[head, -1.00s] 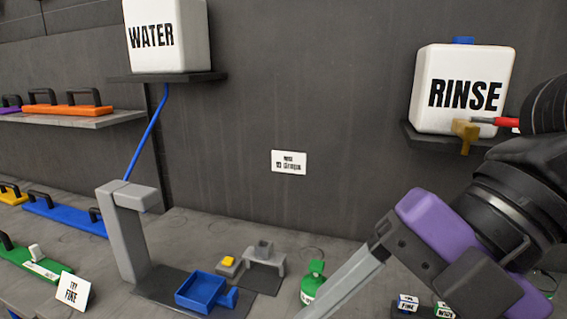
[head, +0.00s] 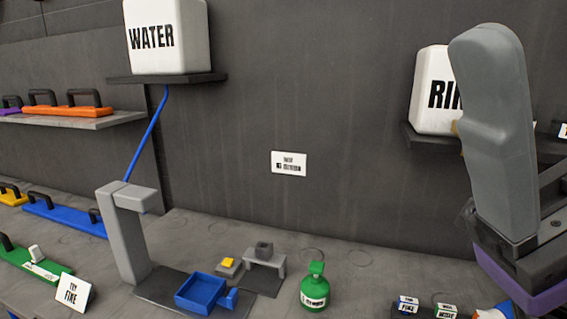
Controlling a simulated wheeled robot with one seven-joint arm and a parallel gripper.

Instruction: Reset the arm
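My gripper (head: 488,60) is at the right side of the head view, raised with a broad grey finger pointing up. Its purple body shows at the lower right. Only one finger is clear, so its opening and any held thing cannot be made out.
A WATER container (head: 168,38) stands on a shelf above a grey dispenser post (head: 128,240). On the bench are a blue tray (head: 201,291), a green bottle (head: 315,288), a grey stand (head: 264,256) and small FINE (head: 408,304) and green-marked blocks.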

